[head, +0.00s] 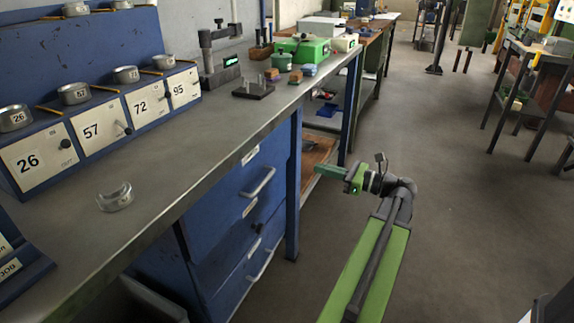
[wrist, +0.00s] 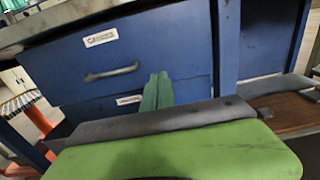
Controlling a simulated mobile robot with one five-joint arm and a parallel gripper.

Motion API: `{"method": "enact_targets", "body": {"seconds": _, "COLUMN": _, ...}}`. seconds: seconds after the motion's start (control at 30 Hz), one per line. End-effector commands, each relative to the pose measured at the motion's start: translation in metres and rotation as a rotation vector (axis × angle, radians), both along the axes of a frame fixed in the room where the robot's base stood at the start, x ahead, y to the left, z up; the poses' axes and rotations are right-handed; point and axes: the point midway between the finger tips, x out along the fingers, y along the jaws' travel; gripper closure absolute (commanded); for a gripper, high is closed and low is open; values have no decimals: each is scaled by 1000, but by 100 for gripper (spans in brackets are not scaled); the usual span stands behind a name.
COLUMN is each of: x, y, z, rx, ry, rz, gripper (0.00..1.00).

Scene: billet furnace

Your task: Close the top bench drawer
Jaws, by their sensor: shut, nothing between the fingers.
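The top bench drawer (head: 232,199) has a blue front with a white label and a grey bar handle (head: 263,183), under the worktop of the bench. It also shows in the wrist view (wrist: 165,45), with its handle left of my fingers. I cannot tell for sure how far it stands out. My gripper (head: 319,170) is shut and empty, to the right of the drawer handle and apart from it in the head view. In the wrist view its green fingers (wrist: 158,92) overlap the lower part of the blue front; contact cannot be told.
A lower drawer with a handle (head: 262,262) is below, with a dark gap above it. A blue bench leg (head: 293,185) stands between the drawers and my gripper. The floor to the right is open.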

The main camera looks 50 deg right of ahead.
Motion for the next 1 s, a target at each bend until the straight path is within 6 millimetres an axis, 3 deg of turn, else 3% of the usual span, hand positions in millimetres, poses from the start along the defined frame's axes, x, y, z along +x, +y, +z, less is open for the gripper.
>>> {"method": "enact_targets", "body": {"seconds": 0.4, "x": 89, "y": 27, "z": 0, "rx": -2, "ry": 1, "rz": 18, "gripper": 100}}
{"method": "enact_targets", "body": {"seconds": 0.6, "x": 124, "y": 36, "z": 0, "rx": -3, "ry": 1, "rz": 19, "gripper": 100}}
{"method": "enact_targets", "body": {"seconds": 0.8, "x": 139, "y": 40, "z": 0, "rx": -3, "ry": 1, "rz": 18, "gripper": 100}}
{"method": "enact_targets", "body": {"seconds": 1.0, "x": 141, "y": 40, "z": 0, "rx": -3, "ry": 1, "rz": 18, "gripper": 100}}
